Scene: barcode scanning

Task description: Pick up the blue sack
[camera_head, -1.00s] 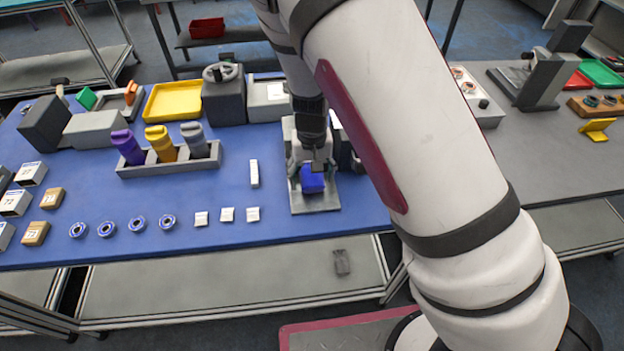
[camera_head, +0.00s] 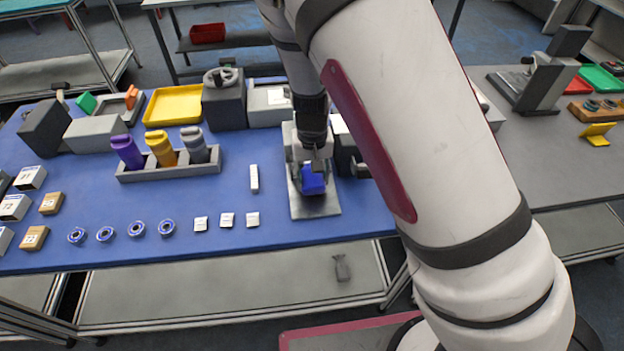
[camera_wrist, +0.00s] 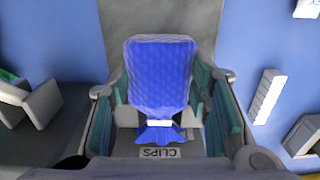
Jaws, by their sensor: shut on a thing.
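The blue sack (camera_head: 313,182) is at the grey metal plate (camera_head: 318,208) on the blue table. In the wrist view the sack (camera_wrist: 160,78) fills the middle, with a gathered blue neck, a white tie and a label reading "CLIPS" by it. My gripper (camera_head: 311,170) is over the sack. In the wrist view my gripper (camera_wrist: 163,108) has its teal-padded fingers on either side of the sack, shut on it. I cannot tell whether the sack touches the plate.
A white block (camera_head: 254,178) lies left of the plate. A grey rack (camera_head: 170,168) with purple, yellow and grey bottles stands further left. Dark equipment (camera_head: 346,155) is close on the right. The table's front edge has several small rings and white blocks near it.

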